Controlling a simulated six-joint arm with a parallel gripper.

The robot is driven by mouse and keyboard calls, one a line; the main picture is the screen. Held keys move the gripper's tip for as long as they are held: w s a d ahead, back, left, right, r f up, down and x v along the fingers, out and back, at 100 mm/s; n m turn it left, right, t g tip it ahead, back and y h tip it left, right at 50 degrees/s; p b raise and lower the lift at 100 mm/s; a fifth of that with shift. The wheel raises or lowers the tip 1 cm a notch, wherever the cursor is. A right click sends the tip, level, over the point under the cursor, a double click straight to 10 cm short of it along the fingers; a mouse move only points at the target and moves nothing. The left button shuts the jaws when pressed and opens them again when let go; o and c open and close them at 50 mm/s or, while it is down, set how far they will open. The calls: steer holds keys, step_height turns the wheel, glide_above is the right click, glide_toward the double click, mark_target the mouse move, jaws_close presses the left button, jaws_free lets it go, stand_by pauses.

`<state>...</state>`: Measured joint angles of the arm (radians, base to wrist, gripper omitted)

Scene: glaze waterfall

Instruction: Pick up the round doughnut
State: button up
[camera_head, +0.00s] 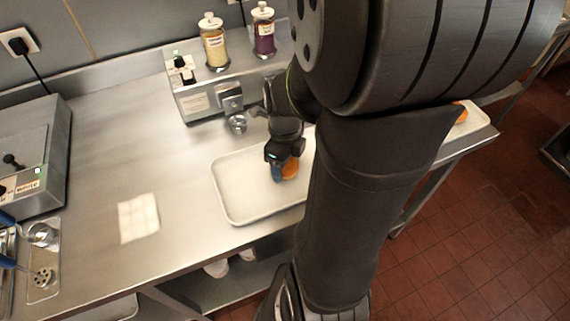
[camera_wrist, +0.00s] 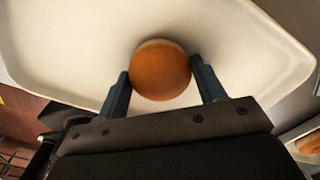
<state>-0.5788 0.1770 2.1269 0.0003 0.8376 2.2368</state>
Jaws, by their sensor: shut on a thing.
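The round doughnut (camera_wrist: 160,72) is golden brown with a paler edge. In the wrist view it sits between the two blue fingers of my gripper (camera_wrist: 163,86), which is shut on it. In the head view the doughnut (camera_head: 290,168) shows as an orange patch beside my gripper (camera_head: 281,172), over the white tray (camera_head: 232,198). The tray fills much of the wrist view behind the doughnut. I cannot tell whether the doughnut touches the tray. My arm hides the tray's right part in the head view.
A steel dispenser (camera_head: 195,101) with two labelled jars (camera_head: 214,48) on it stands behind the tray. A grey machine (camera_head: 35,150) is at the left. Another orange-brown item (camera_head: 462,115) lies at the right, partly behind my arm. Steel counter left of the tray is mostly clear.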

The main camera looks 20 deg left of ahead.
steer(key=shift+r, duration=0.15)
steer(key=shift+r, duration=0.55)
step_height(320, 180, up, 3)
steer(key=shift+r, duration=0.1)
steer(key=d+r, duration=0.6)
steer(key=d, duration=0.5)
steer(key=shift+w+a+f+m, duration=0.5)
steer(key=shift+w+a+f, duration=0.35)
steer(key=shift+w+a, duration=1.45)
steer(key=shift+w+a+f+m, duration=0.5)
steer(key=shift+w+a+f, duration=0.35)
steer(key=shift+w+a, duration=1.35)
steer(key=shift+w+a+f+m, duration=0.5)
steer(key=shift+w+a+f, duration=0.35)
steer(key=shift+w+a, duration=2.4)
steer(key=shift+w, duration=0.15)
